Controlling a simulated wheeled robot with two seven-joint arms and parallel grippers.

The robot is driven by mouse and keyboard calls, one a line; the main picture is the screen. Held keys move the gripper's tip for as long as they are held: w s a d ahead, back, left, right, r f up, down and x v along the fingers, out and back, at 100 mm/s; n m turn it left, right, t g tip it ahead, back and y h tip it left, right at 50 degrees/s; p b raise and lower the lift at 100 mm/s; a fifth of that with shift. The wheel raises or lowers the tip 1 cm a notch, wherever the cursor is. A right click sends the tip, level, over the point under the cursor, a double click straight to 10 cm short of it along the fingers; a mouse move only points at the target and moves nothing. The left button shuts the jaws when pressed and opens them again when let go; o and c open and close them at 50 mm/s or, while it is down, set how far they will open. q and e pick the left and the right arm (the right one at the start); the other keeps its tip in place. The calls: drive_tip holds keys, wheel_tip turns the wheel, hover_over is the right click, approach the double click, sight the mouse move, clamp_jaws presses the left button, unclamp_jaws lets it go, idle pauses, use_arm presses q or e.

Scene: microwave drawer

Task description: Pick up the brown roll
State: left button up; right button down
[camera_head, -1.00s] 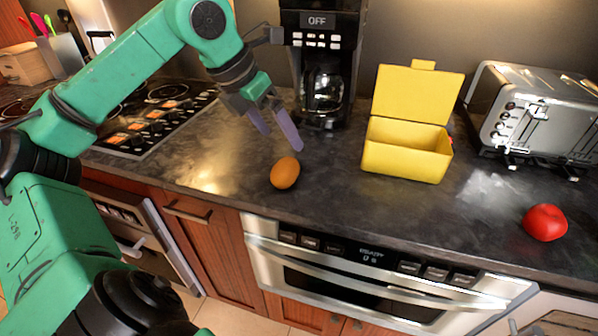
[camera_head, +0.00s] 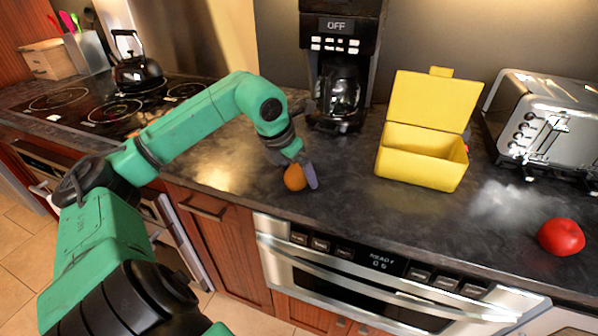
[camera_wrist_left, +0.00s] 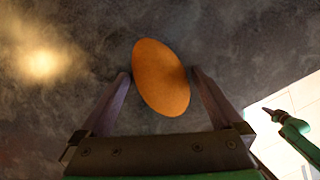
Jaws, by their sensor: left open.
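The brown roll (camera_head: 295,177) is a small orange-brown oval lying on the dark countertop in the head view, partly covered by my gripper. It also shows in the left wrist view (camera_wrist_left: 160,76), with its near end between the fingertips. My left gripper (camera_head: 304,178) is right at the roll, pointing down. In the left wrist view the left gripper (camera_wrist_left: 160,82) is open, one finger on each side of the roll. I cannot tell whether either finger touches it.
A yellow open box (camera_head: 421,168) stands right of the roll, with a coffee maker (camera_head: 340,75) behind. A toaster (camera_head: 548,122) and a red tomato-like item (camera_head: 561,237) are farther right. The stove with a kettle (camera_head: 137,72) is left. The counter (camera_head: 345,205) around the roll is clear.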

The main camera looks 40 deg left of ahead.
sight(297, 168)
use_arm(q)
drive_tip(key=c, duration=1.4)
wheel_tip(297, 168, up, 20)
drive_tip(key=p, duration=0.8)
drive_tip(key=shift+r+p, duration=0.1)
drive_tip(key=shift+p, duration=0.3)
